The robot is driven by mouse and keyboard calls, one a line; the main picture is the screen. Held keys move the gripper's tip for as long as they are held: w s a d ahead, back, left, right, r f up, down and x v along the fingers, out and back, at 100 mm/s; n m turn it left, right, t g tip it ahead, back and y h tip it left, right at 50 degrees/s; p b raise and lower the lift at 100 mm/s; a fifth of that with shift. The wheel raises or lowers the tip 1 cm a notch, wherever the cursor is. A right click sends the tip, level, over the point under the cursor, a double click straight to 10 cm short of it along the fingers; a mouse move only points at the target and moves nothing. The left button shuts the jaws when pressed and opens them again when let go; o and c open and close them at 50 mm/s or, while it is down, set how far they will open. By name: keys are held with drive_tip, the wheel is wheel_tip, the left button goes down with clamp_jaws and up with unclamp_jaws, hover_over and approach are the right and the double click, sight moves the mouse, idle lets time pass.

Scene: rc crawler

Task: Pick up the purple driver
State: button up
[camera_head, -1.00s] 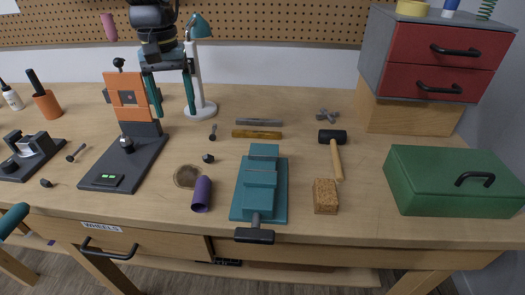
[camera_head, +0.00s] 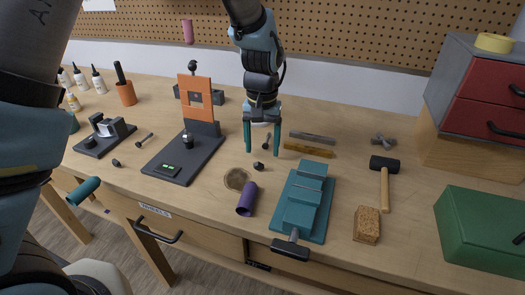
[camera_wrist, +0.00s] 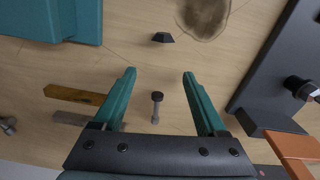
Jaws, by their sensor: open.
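A purple cylinder (camera_head: 247,199) lies on its side near the bench's front edge, left of the teal vise; its dark end faces forward. I cannot tell whether it is the driver. A mauve handle-like piece (camera_head: 188,31) hangs on the pegboard. My gripper (camera_head: 262,151) is open and empty, fingers pointing down, behind the purple cylinder. In the wrist view my gripper (camera_wrist: 159,74) has a small grey bolt with a dark head (camera_wrist: 157,105) showing between its fingers, apart from them. The purple cylinder is out of the wrist view.
The teal vise (camera_head: 302,203) stands right of the cylinder, a round brown disc (camera_head: 235,179) and a small dark knob (camera_head: 258,166) behind it. The orange-and-grey stand (camera_head: 201,105) is left. A hammer (camera_head: 385,187), cork block (camera_head: 367,225) and green box (camera_head: 484,226) are right.

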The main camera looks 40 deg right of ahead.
drive_tip(key=shift+f, duration=0.6)
clamp_jaws()
